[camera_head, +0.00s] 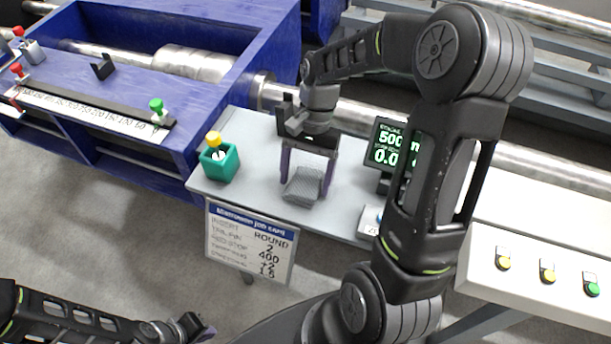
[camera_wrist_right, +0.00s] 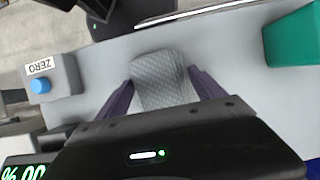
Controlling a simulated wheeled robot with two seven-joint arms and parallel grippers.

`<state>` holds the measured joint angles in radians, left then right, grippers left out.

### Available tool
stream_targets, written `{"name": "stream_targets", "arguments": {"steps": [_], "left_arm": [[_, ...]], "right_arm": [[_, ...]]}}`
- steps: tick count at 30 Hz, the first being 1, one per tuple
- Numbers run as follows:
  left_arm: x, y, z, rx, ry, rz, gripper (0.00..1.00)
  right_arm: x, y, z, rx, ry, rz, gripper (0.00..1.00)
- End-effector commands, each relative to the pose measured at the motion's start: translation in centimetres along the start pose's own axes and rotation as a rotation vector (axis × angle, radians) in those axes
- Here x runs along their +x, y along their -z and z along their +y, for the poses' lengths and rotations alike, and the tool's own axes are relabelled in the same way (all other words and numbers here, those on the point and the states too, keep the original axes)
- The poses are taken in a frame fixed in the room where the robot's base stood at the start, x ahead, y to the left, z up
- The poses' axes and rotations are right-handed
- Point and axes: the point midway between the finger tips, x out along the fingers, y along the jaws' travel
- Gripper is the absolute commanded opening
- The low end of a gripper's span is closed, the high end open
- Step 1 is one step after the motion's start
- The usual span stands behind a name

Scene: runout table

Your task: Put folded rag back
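The folded rag (camera_head: 303,186) is a grey, textured, padded-looking piece at the front part of the grey table (camera_head: 356,176). It also shows in the right wrist view (camera_wrist_right: 160,78). My right gripper (camera_head: 305,182) points down over it, its purple fingers wide apart, one on each side of the rag. The fingertips are very close to its edges; whether they touch is not clear. My left gripper (camera_head: 198,330) is low at the bottom edge, away from the table, partly cut off, and its opening is not clear.
A teal box with a yellow knob (camera_head: 220,161) stands left of the rag. A display (camera_head: 385,146) and a ZERO button box (camera_wrist_right: 52,78) stand to the right. A job card (camera_head: 250,243) hangs at the front edge. A steel bar (camera_head: 375,116) runs behind.

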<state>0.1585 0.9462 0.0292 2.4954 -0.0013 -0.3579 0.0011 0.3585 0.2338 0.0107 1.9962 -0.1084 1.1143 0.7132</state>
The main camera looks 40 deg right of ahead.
Motion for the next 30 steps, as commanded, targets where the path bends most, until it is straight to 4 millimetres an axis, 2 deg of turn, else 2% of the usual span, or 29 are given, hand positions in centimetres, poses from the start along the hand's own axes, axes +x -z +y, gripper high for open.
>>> {"name": "stream_targets", "arguments": {"steps": [9, 14, 20, 29, 30], "left_arm": [[0.0, 0.0, 0.0, 0.0, 0.0, 0.0, 0.0], [-0.1, 0.0, 0.1, 0.0, 0.0, 0.0, 0.0], [-0.1, 0.0, 0.0, 0.0, 0.0, 0.0, 0.0], [-0.1, 0.0, 0.1, 0.0, 0.0, 0.0, 0.0], [-1.4, 0.0, 0.5, 0.0, 0.0, -0.001, 0.0]], "right_arm": [[-0.1, 0.0, 0.0, 0.0, 0.0, 0.0, 0.84], [-0.8, -0.1, -0.1, 0.0, 0.002, 0.003, 0.84], [-3.8, 0.0, -0.1, 0.0, 0.003, 0.004, 0.84], [-10.3, -0.1, -0.1, 0.0, 0.003, 0.003, 0.84], [-11.3, -0.4, 0.0, 0.001, 0.001, 0.001, 0.84]]}}
